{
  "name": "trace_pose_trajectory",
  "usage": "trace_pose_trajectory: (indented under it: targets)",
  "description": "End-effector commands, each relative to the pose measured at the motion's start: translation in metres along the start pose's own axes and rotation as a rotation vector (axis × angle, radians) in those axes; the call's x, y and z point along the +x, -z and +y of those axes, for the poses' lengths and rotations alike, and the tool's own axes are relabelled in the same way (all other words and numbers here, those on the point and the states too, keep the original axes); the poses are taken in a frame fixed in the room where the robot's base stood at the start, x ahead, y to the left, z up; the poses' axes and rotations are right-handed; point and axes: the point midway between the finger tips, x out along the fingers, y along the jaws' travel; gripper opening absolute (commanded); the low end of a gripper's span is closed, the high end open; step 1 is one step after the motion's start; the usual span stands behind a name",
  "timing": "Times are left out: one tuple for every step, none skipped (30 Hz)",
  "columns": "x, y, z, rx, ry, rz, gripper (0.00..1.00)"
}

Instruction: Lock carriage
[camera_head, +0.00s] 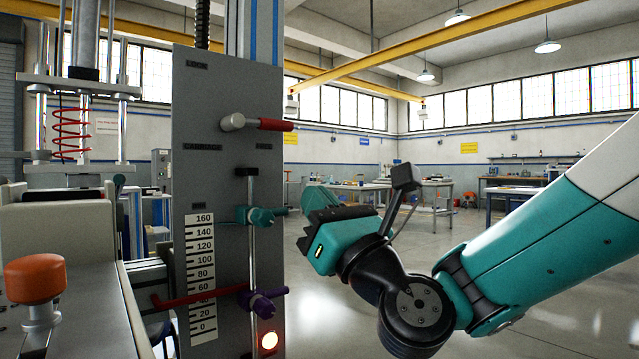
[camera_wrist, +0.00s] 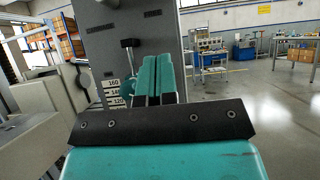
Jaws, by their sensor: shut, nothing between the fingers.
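A grey panel (camera_head: 222,180) stands at left centre, with small dark labels near its top. A lever with a grey hub and red grip (camera_head: 275,125) sticks out to the right from its upper part. Below, a vertical rod carries a teal clamp (camera_head: 256,215) and a purple clamp (camera_head: 262,300). My gripper (camera_head: 322,200) is shut and empty, right of the panel and lower than the red lever. In the wrist view its closed teal fingers (camera_wrist: 158,60) point toward the panel (camera_wrist: 133,24), overlapping it. The red lever is not seen there.
A scale (camera_head: 201,270) marked 0 to 160, a red bar (camera_head: 190,299) and a lit lamp (camera_head: 269,341) are on the lower panel. An orange knob (camera_head: 35,279) stands at front left. Open floor lies to the right, workbenches behind.

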Motion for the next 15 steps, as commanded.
trace_pose_trajectory:
  targets:
    - [0.015,-0.007,0.001,0.000,-0.001,0.001,0.00]
    - [0.020,-0.007,0.000,0.000,-0.001,0.002,0.00]
    - [0.027,-0.007,0.001,0.001,-0.002,0.002,0.00]
    - [0.032,-0.007,0.000,0.000,-0.001,0.002,0.00]
    - [0.037,-0.007,0.000,-0.001,-0.002,0.002,0.00]
    - [0.044,-0.007,0.001,0.000,-0.002,0.002,0.00]
    - [0.049,-0.007,0.001,0.001,-0.002,0.002,0.00]
    - [0.054,-0.007,0.001,-0.001,-0.002,0.002,0.00]
    - [0.060,-0.007,0.001,0.000,-0.001,0.001,0.00]
    - [0.065,-0.007,0.000,0.000,-0.001,0.001,0.00]
    - [0.069,-0.007,0.000,-0.001,-0.001,0.002,0.00]
    - [0.075,-0.007,0.000,-0.001,-0.001,0.001,0.00]
    - [0.079,-0.010,0.000,-0.001,-0.001,0.000,0.00]
    - [0.081,-0.013,0.000,-0.001,-0.001,0.000,0.00]
    - [0.084,-0.017,0.000,-0.001,-0.001,0.000,0.00]
